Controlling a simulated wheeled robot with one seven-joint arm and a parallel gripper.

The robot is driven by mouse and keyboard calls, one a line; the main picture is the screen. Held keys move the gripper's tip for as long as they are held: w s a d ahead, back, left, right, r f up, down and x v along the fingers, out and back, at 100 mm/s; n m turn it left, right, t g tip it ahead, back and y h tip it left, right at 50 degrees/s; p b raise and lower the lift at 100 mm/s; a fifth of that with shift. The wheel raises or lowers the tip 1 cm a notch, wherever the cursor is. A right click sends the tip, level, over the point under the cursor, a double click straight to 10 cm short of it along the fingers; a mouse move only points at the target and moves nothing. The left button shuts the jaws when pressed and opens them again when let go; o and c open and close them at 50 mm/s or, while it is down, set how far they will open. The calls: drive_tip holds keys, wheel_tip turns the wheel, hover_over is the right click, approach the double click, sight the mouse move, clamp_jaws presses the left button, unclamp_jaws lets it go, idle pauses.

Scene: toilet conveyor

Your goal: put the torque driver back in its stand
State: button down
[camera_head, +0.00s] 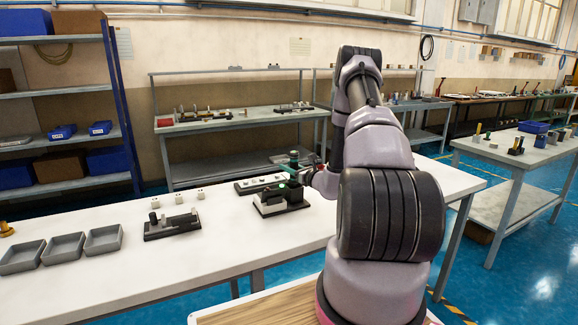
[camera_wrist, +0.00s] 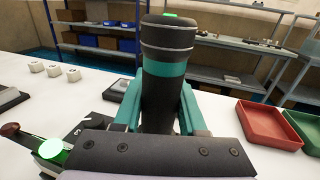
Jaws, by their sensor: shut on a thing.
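The torque driver (camera_wrist: 165,75), a black cylinder with a teal band, stands roughly upright in the wrist view. My gripper (camera_wrist: 162,110) is shut on it, with a teal finger on either side. The driver's lower end is hidden behind the gripper body. In the head view my gripper (camera_head: 291,166) is small, above the far part of the white table, near a dark fixture with a pale block (camera_head: 270,199). I cannot tell which fixture is the driver's stand, or whether the driver touches anything below.
A dark fixture with small posts (camera_head: 172,223) and three grey trays (camera_head: 65,248) stand to the left on the white table (camera_head: 205,252). Small white blocks (camera_head: 178,197) lie behind. The wrist view shows a red tray (camera_wrist: 268,124), a green tray (camera_wrist: 307,128) and a lit green button (camera_wrist: 50,148).

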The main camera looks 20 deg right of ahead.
idle(0.3)
drive_tip(key=shift+c, duration=1.9)
unclamp_jaws()
drive_tip(key=shift+s+f, duration=0.1)
drive_tip(key=v, duration=1)
drive_tip(key=shift+s+d, duration=0.15)
drive_tip(key=shift+s, duration=0.15)
